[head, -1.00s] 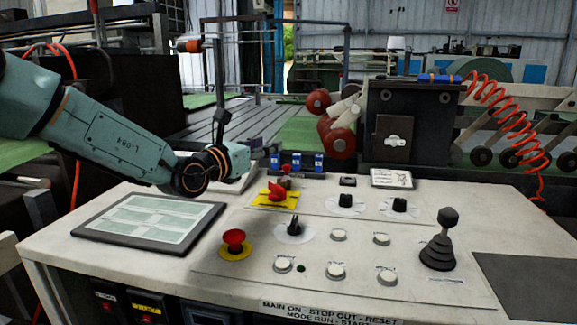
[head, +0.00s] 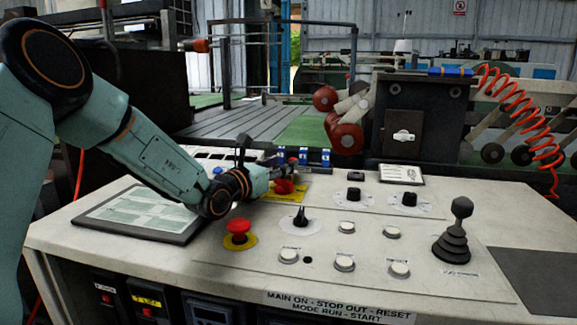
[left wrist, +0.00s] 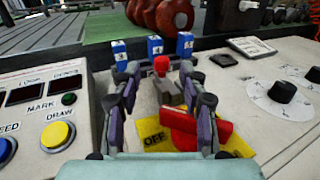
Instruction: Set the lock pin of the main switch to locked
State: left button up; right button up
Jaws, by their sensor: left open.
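The main switch has a red handle (head: 284,187) on a yellow plate (head: 300,190) at the back of the desk. In the left wrist view the red handle (left wrist: 222,131) lies partly behind my right-hand finger, and the plate (left wrist: 153,141) shows the word OFF. The lock pin, with a red knob (left wrist: 161,65) and a grey body, stands just behind the switch. My left gripper (left wrist: 158,82) is open, its fingers on either side of the pin's line of sight. I cannot tell whether they touch it. In the head view the gripper (head: 286,172) hides part of the switch.
Blue numbered blocks (left wrist: 155,46) stand close behind the pin. A red emergency button (head: 239,227), black selector knob (head: 301,217), white push buttons and a joystick (head: 457,232) are on the desk in front and right. A flat screen (head: 140,212) lies at left.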

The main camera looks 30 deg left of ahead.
pick_arm(q)
jog(key=w, duration=0.1)
jog(key=w+d, duration=0.1)
jog(key=w, duration=0.1)
jog(key=shift+f, duration=0.15)
jog(key=shift+w+a, duration=0.1)
jog(key=shift+w, duration=0.15)
jog(key=shift+w+a, duration=0.1)
jog(key=shift+w, duration=0.15)
grip_shut()
dwell(0.3)
